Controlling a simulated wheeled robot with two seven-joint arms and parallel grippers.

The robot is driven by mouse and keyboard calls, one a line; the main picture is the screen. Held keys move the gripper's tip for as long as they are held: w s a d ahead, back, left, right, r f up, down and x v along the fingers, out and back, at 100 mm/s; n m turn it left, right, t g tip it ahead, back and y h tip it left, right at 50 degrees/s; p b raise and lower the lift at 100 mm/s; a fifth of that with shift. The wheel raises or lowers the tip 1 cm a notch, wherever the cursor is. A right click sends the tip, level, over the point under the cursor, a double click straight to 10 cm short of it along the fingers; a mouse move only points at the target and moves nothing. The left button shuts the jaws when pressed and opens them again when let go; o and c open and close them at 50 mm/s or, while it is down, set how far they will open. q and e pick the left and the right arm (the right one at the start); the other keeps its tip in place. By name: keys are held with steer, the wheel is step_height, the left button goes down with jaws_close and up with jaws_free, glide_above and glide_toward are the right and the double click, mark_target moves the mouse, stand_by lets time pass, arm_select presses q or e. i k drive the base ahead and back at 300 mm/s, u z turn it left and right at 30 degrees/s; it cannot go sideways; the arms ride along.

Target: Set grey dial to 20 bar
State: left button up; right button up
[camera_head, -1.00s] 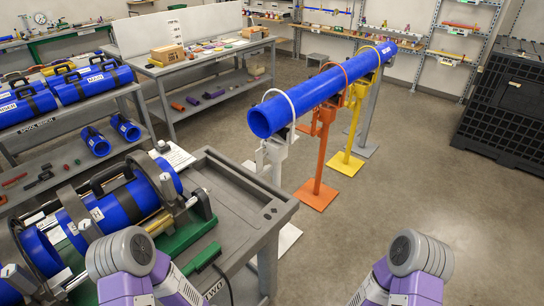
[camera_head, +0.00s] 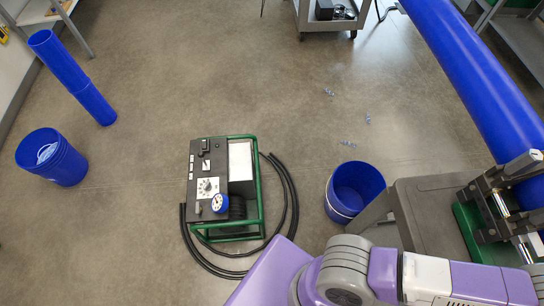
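A control unit (camera_head: 213,160) with a black panel and green tube frame stands on the floor left of centre. Its panel carries a round grey dial (camera_head: 207,187) on a white scale plate. The dial's setting is too small to read. A blue-rimmed gauge (camera_head: 219,203) with a white face sits just below the dial, and its needle cannot be read. Neither gripper shows. Purple and grey links of my own arm fill the bottom and run off the right edge, well away from the dial.
Black hoses (camera_head: 290,200) curve around the unit's right and front. An open blue bucket (camera_head: 354,189) stands to its right, beside a grey cart (camera_head: 440,205). Another blue bucket (camera_head: 63,168) and a blue pipe (camera_head: 72,76) are at left. The floor behind the unit is mostly clear.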

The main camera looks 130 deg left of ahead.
mark_target(207, 187)
steer(key=u, duration=5.15)
